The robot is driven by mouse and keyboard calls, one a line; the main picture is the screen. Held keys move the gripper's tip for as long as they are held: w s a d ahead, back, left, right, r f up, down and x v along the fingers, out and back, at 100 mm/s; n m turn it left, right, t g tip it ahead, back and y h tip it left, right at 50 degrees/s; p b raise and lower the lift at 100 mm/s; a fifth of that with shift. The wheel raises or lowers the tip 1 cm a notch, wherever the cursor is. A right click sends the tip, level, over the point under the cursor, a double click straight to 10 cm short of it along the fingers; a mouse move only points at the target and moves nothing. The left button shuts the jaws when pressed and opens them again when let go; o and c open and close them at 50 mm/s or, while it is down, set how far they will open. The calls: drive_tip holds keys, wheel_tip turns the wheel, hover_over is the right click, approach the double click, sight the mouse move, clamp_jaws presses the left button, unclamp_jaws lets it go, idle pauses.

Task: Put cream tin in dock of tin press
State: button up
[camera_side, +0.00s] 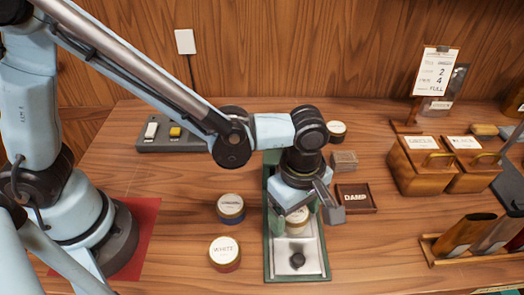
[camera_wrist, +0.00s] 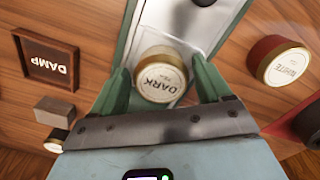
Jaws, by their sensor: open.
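A tin with a cream-coloured side and a gold-rimmed lid marked DARK (camera_wrist: 160,77) stands on the pale metal bed of the green-edged tin press (camera_side: 311,262). The tin also shows partly in the side view (camera_side: 297,225), below my wrist. My gripper (camera_wrist: 163,85) is open, with one green finger on either side of this tin. I cannot tell whether the fingers touch it. In the side view my wrist hides the middle of the press. A black knob (camera_side: 297,260) sits on the near end of the bed.
A red tin marked WHITE (camera_side: 225,252) and a blue tin (camera_side: 230,206) stand left of the press. A DAMP tray (camera_side: 357,198) and a grey box (camera_side: 344,160) lie right of it. A dark tin (camera_side: 336,130) stands behind. Wooden caddies (camera_side: 421,167) stand farther right.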

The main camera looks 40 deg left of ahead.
wheel_tip(320, 180, up, 11)
drive_tip(key=a+m+t, duration=0.7)
drive_tip(key=a+m, duration=0.8)
drive_tip(key=a, duration=0.9)
drive_tip(key=shift+s+r+m, duration=0.25)
drive_tip(key=shift+r+m, duration=0.1)
drive_tip(key=shift+m, duration=0.05)
